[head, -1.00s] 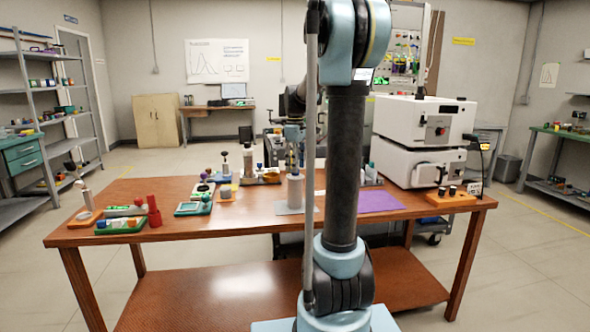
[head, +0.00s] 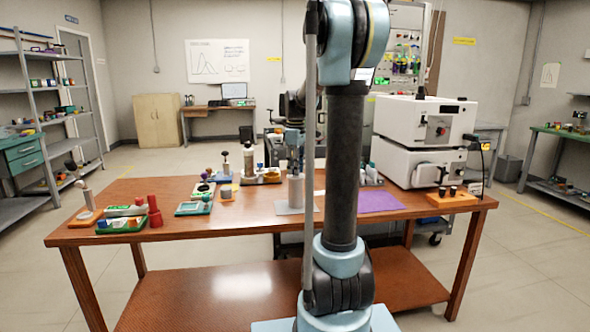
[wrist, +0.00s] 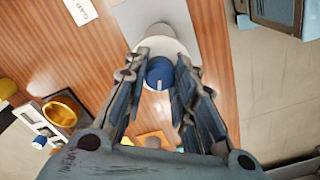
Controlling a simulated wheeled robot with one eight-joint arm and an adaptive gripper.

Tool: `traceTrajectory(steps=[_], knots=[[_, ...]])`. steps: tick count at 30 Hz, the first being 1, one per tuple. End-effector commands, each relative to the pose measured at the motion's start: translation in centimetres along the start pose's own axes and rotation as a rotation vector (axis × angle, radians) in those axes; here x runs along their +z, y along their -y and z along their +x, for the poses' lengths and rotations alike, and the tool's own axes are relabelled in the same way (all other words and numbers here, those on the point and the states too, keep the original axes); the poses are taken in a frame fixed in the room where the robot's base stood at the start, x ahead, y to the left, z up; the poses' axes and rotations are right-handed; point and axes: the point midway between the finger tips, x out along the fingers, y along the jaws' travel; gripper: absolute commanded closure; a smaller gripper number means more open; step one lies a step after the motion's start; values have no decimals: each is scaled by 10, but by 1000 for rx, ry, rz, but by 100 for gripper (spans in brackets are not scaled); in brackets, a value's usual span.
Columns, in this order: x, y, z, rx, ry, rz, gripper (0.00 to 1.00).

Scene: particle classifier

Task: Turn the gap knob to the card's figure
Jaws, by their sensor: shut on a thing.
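The gap knob (wrist: 160,73) is blue with a pale pointer line and sits on top of a round white cap in the wrist view. My gripper (wrist: 160,76) reaches over it from above, with one finger on each side, shut on the knob. A white card (wrist: 80,11) reading GAP lies on the table at the upper left of the wrist view; no figure on it is readable. In the head view the knob's grey cylinder (head: 296,190) stands upright on a grey plate, and my arm partly blocks the view around it.
The wooden table (head: 240,222) holds several small trays and bottles to the left. A purple mat (head: 379,202), an orange block with black knobs (head: 452,197) and white stacked instruments (head: 420,140) are at right. A yellow dish (wrist: 62,110) is near my gripper.

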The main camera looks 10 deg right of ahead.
Motion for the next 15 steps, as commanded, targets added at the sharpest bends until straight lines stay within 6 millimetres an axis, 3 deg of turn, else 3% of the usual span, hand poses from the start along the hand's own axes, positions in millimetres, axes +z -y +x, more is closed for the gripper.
traceTrajectory(steps=[8,15], knots=[[1,0,0,1,1,115,99],[1,0,0,1,1,314,99]])
